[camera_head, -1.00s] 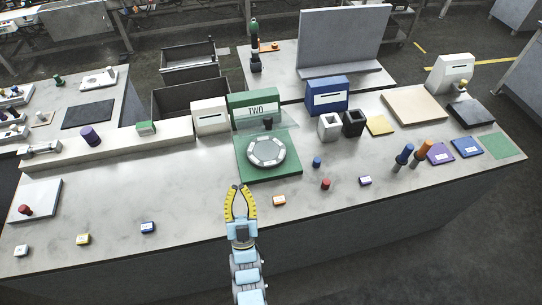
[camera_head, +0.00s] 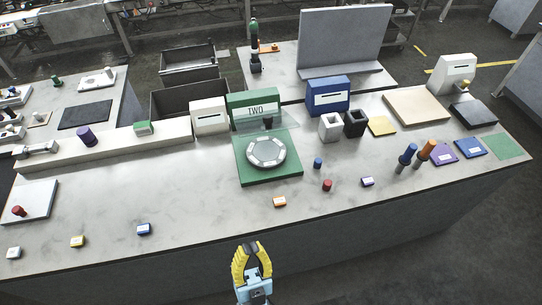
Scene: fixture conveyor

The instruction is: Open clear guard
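The clear guard (camera_head: 284,119) is a see-through panel at the back of the green base (camera_head: 249,178), in front of the green block marked TWO (camera_head: 244,101). It seems to stand tilted up behind the round grey dial (camera_head: 265,153); its exact angle is hard to tell. A small dark part (camera_head: 267,122) shows through it. My gripper (camera_head: 250,246) has yellow fingers with a gap between them. It appears open and empty, in front of the bench's front edge, well apart from the guard.
An orange-edged block (camera_head: 279,202), a red peg (camera_head: 326,185) and a blue peg (camera_head: 317,163) stand near the green base. White and black square holders (camera_head: 329,127) are to its right. The bench top (camera_head: 200,200) left of the base is mostly clear.

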